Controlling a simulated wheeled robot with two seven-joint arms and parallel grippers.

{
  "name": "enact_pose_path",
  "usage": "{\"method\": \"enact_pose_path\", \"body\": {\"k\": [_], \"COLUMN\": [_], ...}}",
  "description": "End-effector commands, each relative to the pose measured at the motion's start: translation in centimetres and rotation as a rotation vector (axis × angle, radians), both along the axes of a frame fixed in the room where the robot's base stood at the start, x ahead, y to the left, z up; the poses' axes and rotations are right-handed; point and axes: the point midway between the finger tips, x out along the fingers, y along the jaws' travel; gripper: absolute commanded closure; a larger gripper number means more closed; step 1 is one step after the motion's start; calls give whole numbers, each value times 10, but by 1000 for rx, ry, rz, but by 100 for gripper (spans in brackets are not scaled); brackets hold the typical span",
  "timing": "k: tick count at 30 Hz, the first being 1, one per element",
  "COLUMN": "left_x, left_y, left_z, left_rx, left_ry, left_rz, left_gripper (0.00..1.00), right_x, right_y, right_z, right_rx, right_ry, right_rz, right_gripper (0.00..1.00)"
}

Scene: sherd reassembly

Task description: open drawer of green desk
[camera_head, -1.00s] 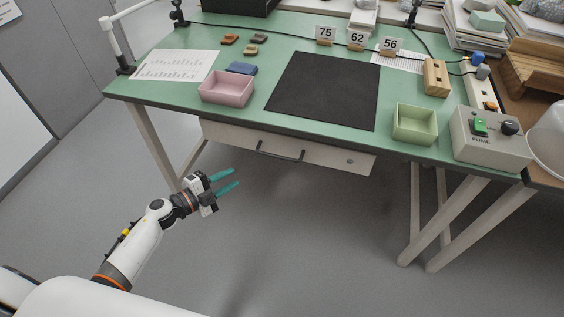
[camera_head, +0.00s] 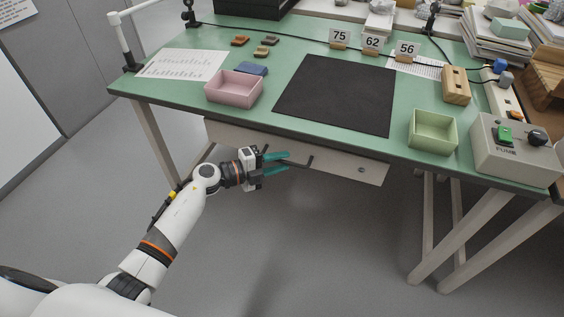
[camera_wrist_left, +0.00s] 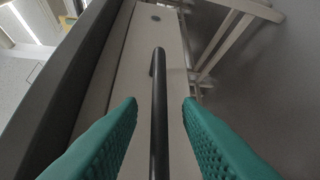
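The green desk (camera_head: 330,60) has a pale drawer (camera_head: 335,161) under its front edge, and the drawer looks closed. The drawer's dark bar handle (camera_head: 298,163) is partly hidden by my left gripper (camera_head: 276,164). In the left wrist view the handle (camera_wrist_left: 159,100) runs lengthwise between the two teal fingers of my left gripper (camera_wrist_left: 160,125), with a gap on each side. The left gripper is open around the handle and not visibly touching it. A round lock (camera_head: 361,170) shows on the drawer front. My right gripper is not in view.
On the desk are a pink box (camera_head: 234,90), a black mat (camera_head: 337,94), a green box (camera_head: 433,133) and a grey switch box (camera_head: 516,150). The desk legs (camera_head: 425,225) stand at the right. The floor in front of the drawer (camera_head: 330,245) is clear.

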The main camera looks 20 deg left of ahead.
Motion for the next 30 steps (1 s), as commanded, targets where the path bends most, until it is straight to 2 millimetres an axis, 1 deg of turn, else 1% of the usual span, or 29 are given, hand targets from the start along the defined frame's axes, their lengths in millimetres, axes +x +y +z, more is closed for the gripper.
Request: {"method": "enact_pose_path", "body": {"k": [4, 12, 13, 18, 19, 30], "left_x": [6, 7, 7, 7, 7, 7], "left_y": [-7, -8, -8, -8, -8, -5], "left_z": [-1, -1, -1, -1, -1, -2], "left_rx": [-1, 0, 0, 0, 0, 0], "left_ry": [-1, 0, 0, 0, 0, 1], "left_rz": [-1, 0, 0, 0, 0, 0], "left_gripper": [68, 68, 70, 98, 100, 100], "right_x": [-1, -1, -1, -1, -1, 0], "right_y": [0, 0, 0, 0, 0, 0], "right_z": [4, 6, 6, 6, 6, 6], "right_rx": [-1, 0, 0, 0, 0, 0], "right_ry": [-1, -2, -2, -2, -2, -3], "right_rz": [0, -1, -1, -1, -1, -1], "right_gripper": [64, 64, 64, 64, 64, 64]}}
